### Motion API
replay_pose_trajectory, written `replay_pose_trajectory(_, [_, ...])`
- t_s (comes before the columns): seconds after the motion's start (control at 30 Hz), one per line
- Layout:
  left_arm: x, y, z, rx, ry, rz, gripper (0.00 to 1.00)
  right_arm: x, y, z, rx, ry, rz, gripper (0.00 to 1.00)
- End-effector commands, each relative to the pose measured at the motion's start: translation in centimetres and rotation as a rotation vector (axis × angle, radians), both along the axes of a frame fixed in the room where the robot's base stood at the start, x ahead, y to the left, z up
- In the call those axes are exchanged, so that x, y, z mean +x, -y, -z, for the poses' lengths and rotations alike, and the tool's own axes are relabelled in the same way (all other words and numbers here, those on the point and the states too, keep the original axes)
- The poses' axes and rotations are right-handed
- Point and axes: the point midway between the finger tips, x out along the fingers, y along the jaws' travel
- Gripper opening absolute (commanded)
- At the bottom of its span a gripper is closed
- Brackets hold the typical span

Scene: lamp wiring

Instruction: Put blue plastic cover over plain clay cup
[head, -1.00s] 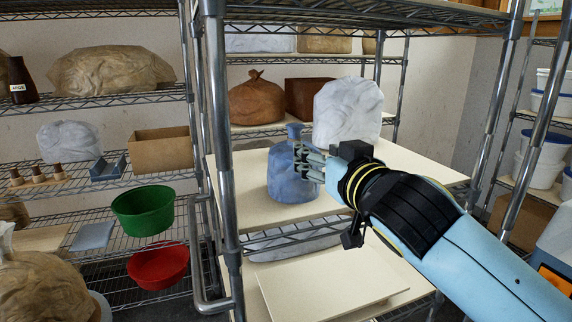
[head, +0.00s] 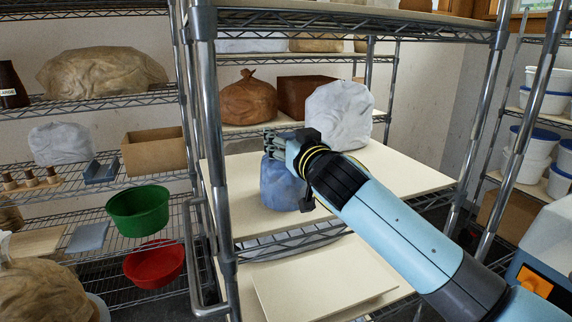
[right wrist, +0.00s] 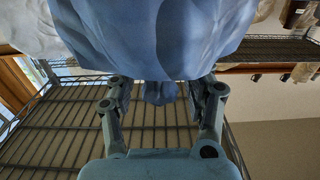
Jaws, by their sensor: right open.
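The blue plastic cover (head: 280,188) stands upright on the pale board of the middle shelf, gathered into a narrow tuft at its top. My right gripper (head: 272,143) is at the cover's top, hiding the tuft in the head view. In the right wrist view the cover (right wrist: 160,40) fills the upper part. Its tuft (right wrist: 158,92) lies between the two open fingers (right wrist: 160,98), with gaps at both sides. I cannot see a plain clay cup; whatever the cover may enclose is hidden. My left gripper is out of view.
A white wrapped lump (head: 340,115) stands right behind my right gripper. A brown bag (head: 248,98) and a brown block (head: 306,97) sit further back. A metal post (head: 212,160) rises left of the cover. The board's right part is clear.

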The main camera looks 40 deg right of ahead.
Motion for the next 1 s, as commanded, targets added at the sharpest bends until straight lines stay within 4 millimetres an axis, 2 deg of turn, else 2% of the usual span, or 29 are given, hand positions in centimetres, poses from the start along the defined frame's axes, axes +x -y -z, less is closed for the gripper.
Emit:
replay_pose_trajectory(0.13, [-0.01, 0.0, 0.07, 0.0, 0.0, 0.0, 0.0, -0.04, -0.01, 0.1, 0.0, -0.001, 0.0, 0.51])
replay_pose_trajectory(0.53, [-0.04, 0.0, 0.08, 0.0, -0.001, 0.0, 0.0, -0.07, -0.01, 0.1, 0.0, -0.001, 0.0, 0.0])
replay_pose_trajectory(1.0, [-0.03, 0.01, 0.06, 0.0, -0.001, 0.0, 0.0, -0.07, -0.01, 0.06, 0.0, 0.0, 0.0, 0.0])
